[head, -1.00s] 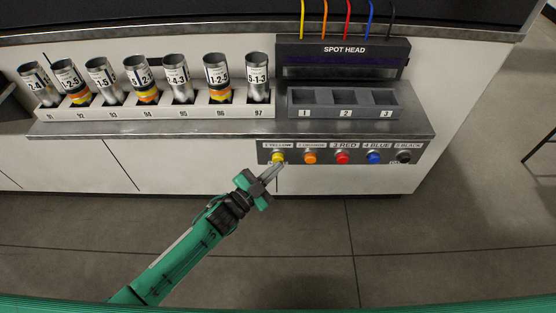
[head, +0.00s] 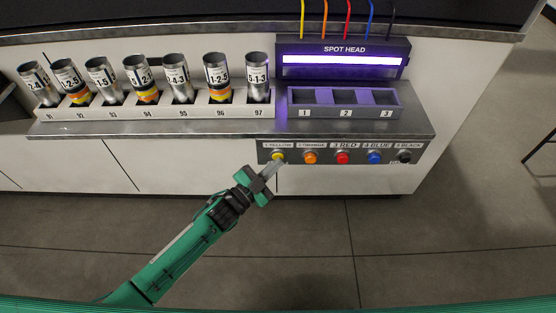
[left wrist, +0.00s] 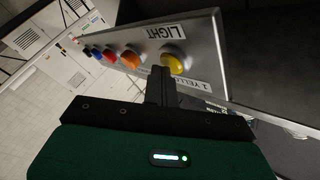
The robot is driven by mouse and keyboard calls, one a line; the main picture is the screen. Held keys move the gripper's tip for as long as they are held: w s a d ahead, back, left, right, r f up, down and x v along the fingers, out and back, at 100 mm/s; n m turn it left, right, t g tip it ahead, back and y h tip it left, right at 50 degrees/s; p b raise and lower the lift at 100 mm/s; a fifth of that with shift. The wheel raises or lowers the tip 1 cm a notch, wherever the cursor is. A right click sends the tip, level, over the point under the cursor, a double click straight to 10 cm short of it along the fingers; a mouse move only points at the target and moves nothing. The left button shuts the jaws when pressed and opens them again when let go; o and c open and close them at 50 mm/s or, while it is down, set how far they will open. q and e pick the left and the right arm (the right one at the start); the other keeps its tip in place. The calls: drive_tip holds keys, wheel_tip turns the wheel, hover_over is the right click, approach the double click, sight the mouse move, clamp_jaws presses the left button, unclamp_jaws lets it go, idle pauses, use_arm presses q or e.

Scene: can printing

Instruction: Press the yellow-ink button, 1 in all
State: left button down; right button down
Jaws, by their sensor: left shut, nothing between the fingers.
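The yellow-ink button (head: 278,156) is the leftmost of the row on the front panel (head: 340,159). It also shows in the left wrist view (left wrist: 173,64), just beyond my fingertips. My left gripper (head: 276,167) is shut and empty, with its tips close below the yellow button. I cannot tell whether the tips touch it. The spot head (head: 342,48) above the panel has a bright violet-white strip lit. My right gripper is in neither view.
Orange (head: 310,157), red (head: 343,157), blue (head: 374,156) and black (head: 404,156) buttons sit to the right. Several cans stand in the rack (head: 180,112) at left. The three-slot tray (head: 325,112) under the spot head is empty. The floor in front is clear.

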use_arm(q)
drive_tip(key=shift+w, duration=0.15)
idle(0.4)
drive_tip(key=shift+s+p, duration=0.5)
drive_tip(key=shift+s, duration=0.8)
drive_tip(key=shift+s, duration=0.1)
drive_tip(key=s+p, duration=0.1)
drive_tip(key=s, duration=0.4)
drive_tip(key=shift+p, duration=0.3)
drive_tip(key=shift+w+f, duration=0.1)
